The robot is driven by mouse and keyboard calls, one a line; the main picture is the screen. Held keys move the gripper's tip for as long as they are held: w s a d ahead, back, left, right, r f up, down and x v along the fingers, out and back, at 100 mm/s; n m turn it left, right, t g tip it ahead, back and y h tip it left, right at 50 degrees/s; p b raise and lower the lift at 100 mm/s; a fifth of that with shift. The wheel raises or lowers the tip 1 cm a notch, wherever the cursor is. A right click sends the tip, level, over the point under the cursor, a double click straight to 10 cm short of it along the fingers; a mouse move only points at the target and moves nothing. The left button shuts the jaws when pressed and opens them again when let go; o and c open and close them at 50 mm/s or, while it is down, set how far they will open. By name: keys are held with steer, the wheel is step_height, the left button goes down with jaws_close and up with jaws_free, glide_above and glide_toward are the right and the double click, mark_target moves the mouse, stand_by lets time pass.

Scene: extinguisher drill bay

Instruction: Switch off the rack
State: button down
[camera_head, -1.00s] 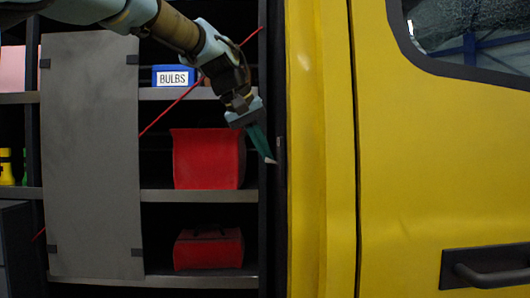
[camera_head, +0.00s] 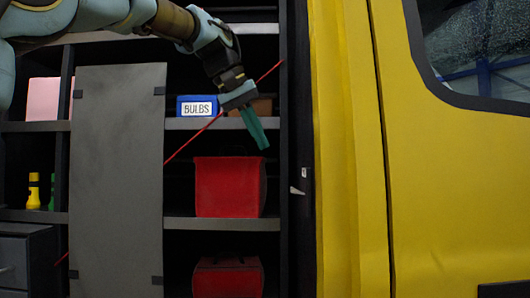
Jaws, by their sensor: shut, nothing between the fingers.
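A small pale lever (camera_head: 297,190), which looks like the rack's switch, sticks out to the left on the dark upright post (camera_head: 296,120) at the rack's right edge. I cannot tell whether it is on or off. A tiny white mark (camera_head: 304,172) sits just above it. My gripper (camera_head: 262,143) is shut and empty, its teal fingers pointing down and slightly right. In the picture it is up and left of the lever, apart from it, in front of the shelf opening.
The rack's shelves hold a blue BULBS box (camera_head: 197,106), a red bin (camera_head: 229,187), a red case (camera_head: 228,278) and a yellow torch (camera_head: 33,190). A grey panel (camera_head: 117,180) and a red diagonal strap (camera_head: 190,144) cross the front. A yellow vehicle (camera_head: 350,150) stands close on the right.

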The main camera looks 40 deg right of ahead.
steer(key=shift+r, duration=0.1)
steer(key=shift+w+a+f+y+b, duration=0.1)
steer(key=shift+a+f+y+b, duration=0.1)
steer(key=shift+f+y+b, duration=0.35)
steer(key=shift+f, duration=0.15)
steer(key=s+d+r+p+x, duration=0.1)
steer(key=s+p+x, duration=0.1)
steer(key=x, duration=1)
steer(key=shift+d+f, duration=0.4)
steer(key=shift+d, duration=0.2)
steer(key=shift+h, duration=0.25)
